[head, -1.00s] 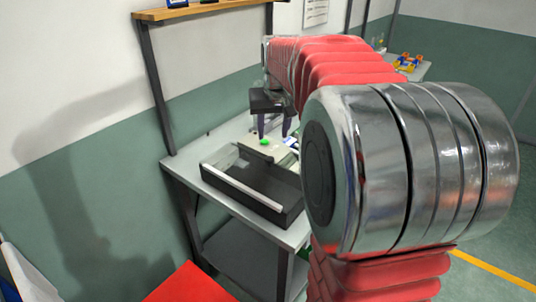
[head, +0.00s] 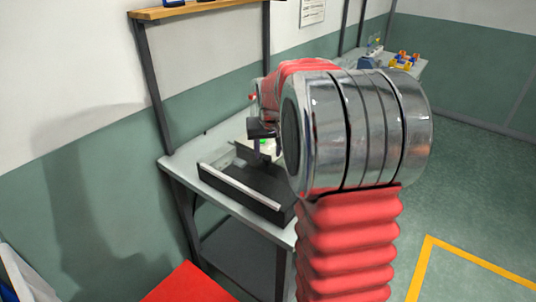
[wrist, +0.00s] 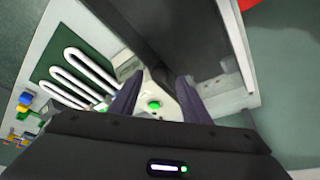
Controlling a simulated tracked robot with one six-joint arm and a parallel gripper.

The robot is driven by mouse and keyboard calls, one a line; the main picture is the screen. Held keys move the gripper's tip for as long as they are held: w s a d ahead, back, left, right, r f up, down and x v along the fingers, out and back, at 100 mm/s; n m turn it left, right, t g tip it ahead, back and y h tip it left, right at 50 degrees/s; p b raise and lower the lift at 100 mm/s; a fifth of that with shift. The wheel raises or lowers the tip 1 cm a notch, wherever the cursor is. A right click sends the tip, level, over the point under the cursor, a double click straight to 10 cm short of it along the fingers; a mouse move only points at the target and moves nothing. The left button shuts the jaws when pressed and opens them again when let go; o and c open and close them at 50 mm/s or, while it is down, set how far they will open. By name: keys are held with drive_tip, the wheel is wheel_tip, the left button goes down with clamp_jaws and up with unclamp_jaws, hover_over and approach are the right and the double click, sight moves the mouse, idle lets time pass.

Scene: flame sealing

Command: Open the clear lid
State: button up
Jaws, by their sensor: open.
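A low black box (head: 265,185) with a pale bar (head: 225,185) along its near edge sits on the workbench. I cannot clearly make out the clear lid; it may be the faint greyish pane by the box. A green button (head: 263,142) on a light device shows behind the box. My gripper (wrist: 157,98) is open and empty, pointing down over that device. In the wrist view the green button (wrist: 154,104) lies between the two fingers, and the dark box (wrist: 185,40) is just beyond them. In the head view my arm hides part of the box and gripper.
The workbench (head: 178,163) has a bare left corner. A wooden shelf (head: 190,11) is above it. In the wrist view a green board with white looped tubing (wrist: 75,75) and several coloured blocks (wrist: 22,115) lie left of the gripper. A red surface (head: 190,286) is in the foreground.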

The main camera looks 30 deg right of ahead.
drive_tip(key=shift+x, duration=1.25)
drive_tip(key=shift+c, duration=0.3)
clamp_jaws()
